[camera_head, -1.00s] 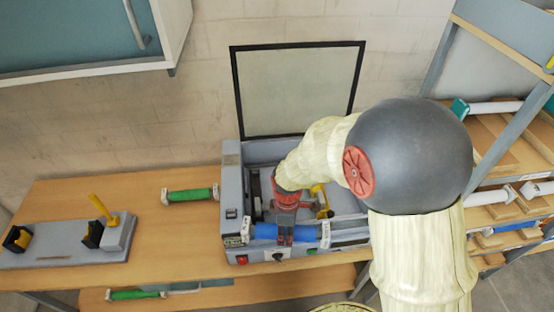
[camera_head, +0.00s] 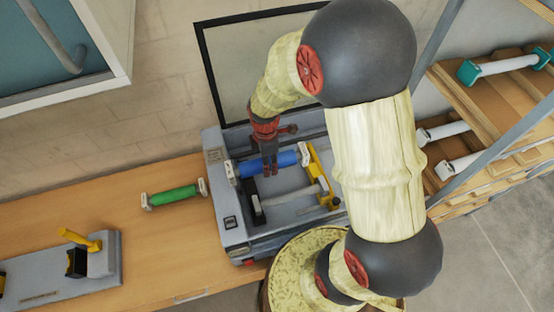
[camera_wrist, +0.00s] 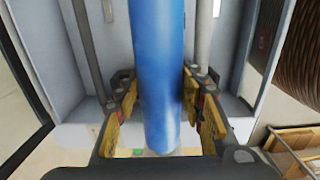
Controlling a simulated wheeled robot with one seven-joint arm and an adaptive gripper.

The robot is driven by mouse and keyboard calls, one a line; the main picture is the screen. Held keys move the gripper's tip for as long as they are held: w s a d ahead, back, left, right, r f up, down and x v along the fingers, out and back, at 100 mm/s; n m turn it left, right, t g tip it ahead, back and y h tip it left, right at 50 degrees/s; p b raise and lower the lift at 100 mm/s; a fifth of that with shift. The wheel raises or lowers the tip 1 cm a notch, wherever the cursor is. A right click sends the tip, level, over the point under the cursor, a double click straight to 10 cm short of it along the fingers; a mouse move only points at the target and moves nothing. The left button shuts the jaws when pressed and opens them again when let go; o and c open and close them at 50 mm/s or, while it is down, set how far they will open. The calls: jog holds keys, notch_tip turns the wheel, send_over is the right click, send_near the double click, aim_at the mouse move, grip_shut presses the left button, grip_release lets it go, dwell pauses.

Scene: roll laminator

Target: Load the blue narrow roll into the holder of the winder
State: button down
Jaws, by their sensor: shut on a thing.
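My gripper (camera_head: 269,168) is shut on the blue roll (camera_head: 284,159), gripping it near its middle above the open grey machine (camera_head: 237,228). In the wrist view the yellow-padded fingers (camera_wrist: 160,108) lie on both sides of the blue roll (camera_wrist: 158,50). White end pieces show at the roll's ends in the head view. Whether it touches the machine's supports cannot be told. A grey bench unit (camera_head: 105,272) with a yellow lever (camera_head: 80,240) and a black-and-yellow holder (camera_head: 76,263) stands at the left; its left end is cut off. No roll shows on its visible part.
A green roll (camera_head: 174,196) lies on the wooden table (camera_head: 150,230) left of the machine. The machine has a yellow part (camera_head: 322,172) and an upright framed panel (camera_head: 240,60) behind. A shelf rack at right holds a white roll with teal ends (camera_head: 505,66) and other white rolls.

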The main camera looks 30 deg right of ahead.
jog(key=shift+w+d+f+b, duration=0.95)
jog(key=shift+d+f, duration=0.2)
jog(key=shift+f, duration=0.6)
jog(key=shift+w+d+f+b, duration=0.9)
jog(key=shift+d+f+b, duration=0.25)
jog(key=shift+f, duration=0.65)
jog(key=shift+w+d+f+b, duration=0.9)
jog(key=shift+d+f, duration=0.3)
jog(key=shift+f, duration=0.55)
jog(key=shift+f, duration=0.15)
jog(key=shift+f+b, duration=0.35)
jog(key=shift+f, duration=0.15)
jog(key=c, duration=1.1)
grip_release()
